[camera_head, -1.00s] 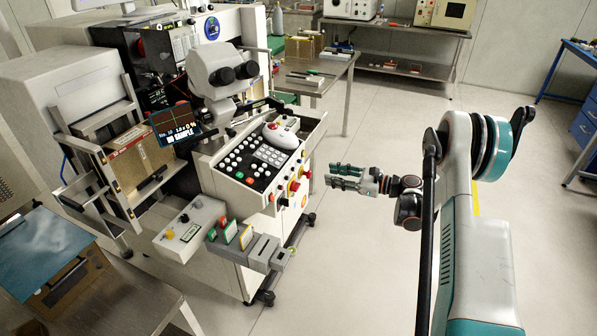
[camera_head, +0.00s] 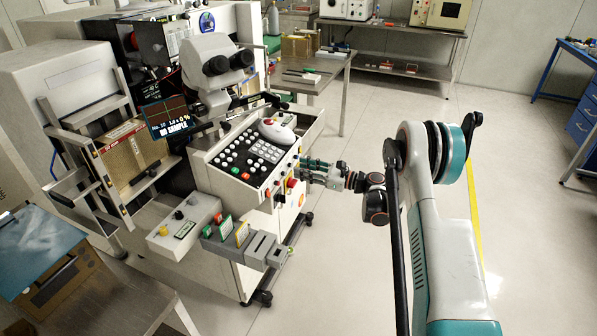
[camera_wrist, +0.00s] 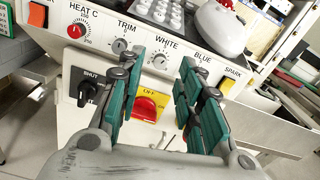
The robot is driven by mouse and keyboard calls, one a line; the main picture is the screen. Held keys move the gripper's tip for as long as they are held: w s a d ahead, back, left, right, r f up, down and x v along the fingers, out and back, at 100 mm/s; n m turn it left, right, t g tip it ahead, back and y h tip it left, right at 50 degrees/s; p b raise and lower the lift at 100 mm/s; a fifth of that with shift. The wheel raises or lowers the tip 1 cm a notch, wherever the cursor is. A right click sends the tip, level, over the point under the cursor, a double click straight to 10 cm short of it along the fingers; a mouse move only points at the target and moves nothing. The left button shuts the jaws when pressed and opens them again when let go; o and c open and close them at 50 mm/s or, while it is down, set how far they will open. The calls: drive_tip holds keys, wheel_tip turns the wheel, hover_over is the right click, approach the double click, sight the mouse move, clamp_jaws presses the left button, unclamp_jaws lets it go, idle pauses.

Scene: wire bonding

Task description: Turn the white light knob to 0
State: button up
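The white light knob (camera_wrist: 160,58) is a small round knob with dial marks, just below the label WHITE on the front panel. In the wrist view it lies between the tips of my gripper (camera_wrist: 162,60), whose two teal-padded fingers are spread open and empty. I cannot tell how far the tips are from the panel, or what the knob's pointer reads. In the head view my gripper (camera_head: 314,172) is at the right side of the console (camera_head: 262,153), and the knob is too small to make out.
Beside the knob are the TRIM knob (camera_wrist: 119,46) and the red HEAT C knob (camera_wrist: 79,31). My right finger covers the area under BLUE. Below are a black SHUT knob (camera_wrist: 86,93) and a red switch (camera_wrist: 145,108) on a yellow plate. Open floor lies right of the console.

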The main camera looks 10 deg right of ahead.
sight(290, 165)
drive_tip(key=shift+x, duration=1.2)
clamp_jaws()
drive_tip(key=shift+n, duration=0.3)
